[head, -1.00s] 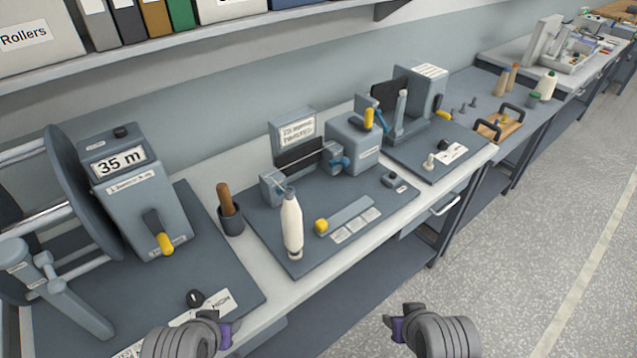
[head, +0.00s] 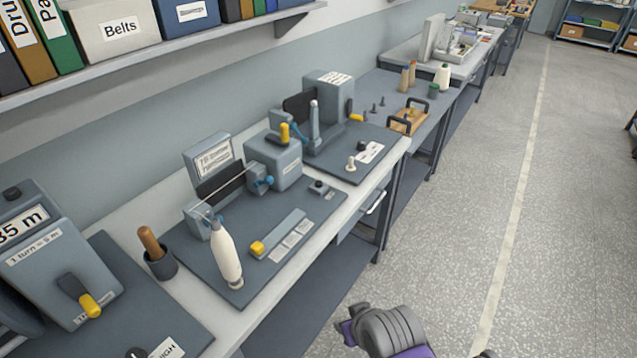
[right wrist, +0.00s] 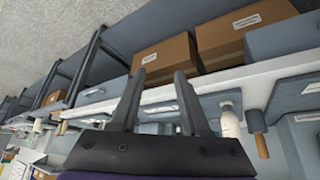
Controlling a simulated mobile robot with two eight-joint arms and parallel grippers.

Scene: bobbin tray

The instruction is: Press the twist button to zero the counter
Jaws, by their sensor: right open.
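A small black button (head: 318,187) with a small label beside it sits on the right part of the middle bench board (head: 210,275). I cannot read its label, so I cannot tell if it is the twist button. The twist tester has a grey box (head: 275,162) with a yellow-handled lever, and a sign stands behind it. A thread runs between its clamps. My right gripper (head: 346,332) is in front of the bench, low and apart from the board. In the right wrist view its fingers (right wrist: 160,95) are spread and empty. My left gripper is out of view.
A white thread cone (head: 226,258) stands at the board's front left, near a yellow slider (head: 257,248). A dark cup with a wooden handle (head: 160,262) and a metre counter (head: 55,260) are further left. A shelf (head: 200,45) overhangs. The floor at right is clear.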

